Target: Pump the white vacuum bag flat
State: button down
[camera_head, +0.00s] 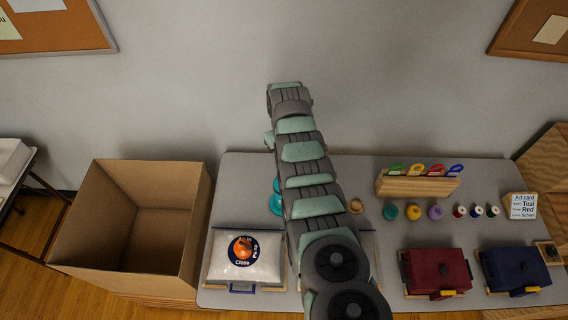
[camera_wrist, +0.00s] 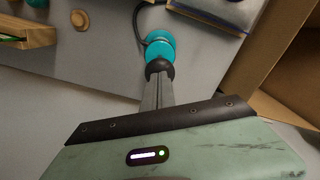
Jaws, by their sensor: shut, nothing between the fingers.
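The white vacuum bag (camera_head: 226,264) lies puffed up on the table, left of my arm in the head view, with a round blue and orange label (camera_head: 243,251). A bag edge with a blue strip (camera_wrist: 210,12) shows at the top of the wrist view. A teal pump (camera_head: 276,204) stands behind the bag, partly hidden by my arm. In the wrist view the pump (camera_wrist: 160,46) lies just beyond my gripper (camera_wrist: 158,70), with a dark hose curving from it. My gripper is shut and empty; I cannot tell whether its tips touch the pump.
An open, empty cardboard box (camera_head: 93,225) stands left of the table (camera_head: 345,176). To the right are a wooden rack of coloured tags (camera_head: 415,187), yarn balls and spools, a red case (camera_head: 437,270) and a blue case (camera_head: 514,268).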

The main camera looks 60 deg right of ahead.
jog(key=shift+f+b, duration=4.15)
jog(key=shift+f, duration=0.9)
notch_tip(320, 180, up, 4)
jog(key=p, duration=0.3)
jog(key=shift+r+p, duration=0.15)
jog(key=shift+p, duration=0.15)
jog(key=shift+r+p, duration=2.25)
jog(key=shift+r, duration=1.25)
